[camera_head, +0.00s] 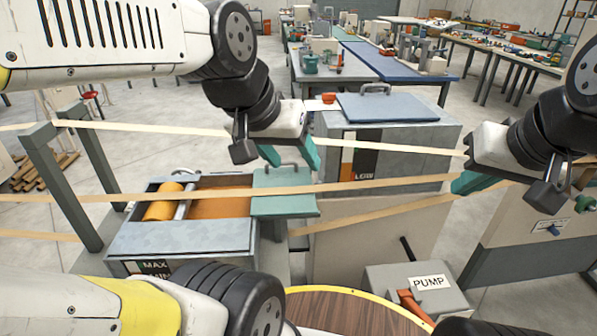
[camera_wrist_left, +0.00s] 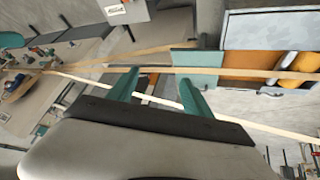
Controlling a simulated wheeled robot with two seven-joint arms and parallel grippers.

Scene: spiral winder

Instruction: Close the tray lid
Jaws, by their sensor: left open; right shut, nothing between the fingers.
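The grey tray (camera_head: 185,238) holds orange liquid and a yellow roller (camera_head: 163,202), both uncovered on its left side. Its teal lid (camera_head: 283,206), with a grey handle, lies flat over the right end and overhangs it. In the left wrist view, the lid (camera_wrist_left: 184,58) is beside the orange liquid. My left gripper (camera_head: 290,157) is open above the lid's handle in the head view; nothing shows between its fingers in the wrist view (camera_wrist_left: 157,90). My right gripper (camera_head: 472,183) is shut and empty at the right, well away from the tray.
Pale bands (camera_head: 130,196) stretch across the scene in front of and behind the tray. A grey cabinet (camera_head: 400,140) with a blue, handled lid (camera_head: 388,107) stands behind. A pump box (camera_head: 425,283) is at front right. A dark frame (camera_head: 80,190) stands left.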

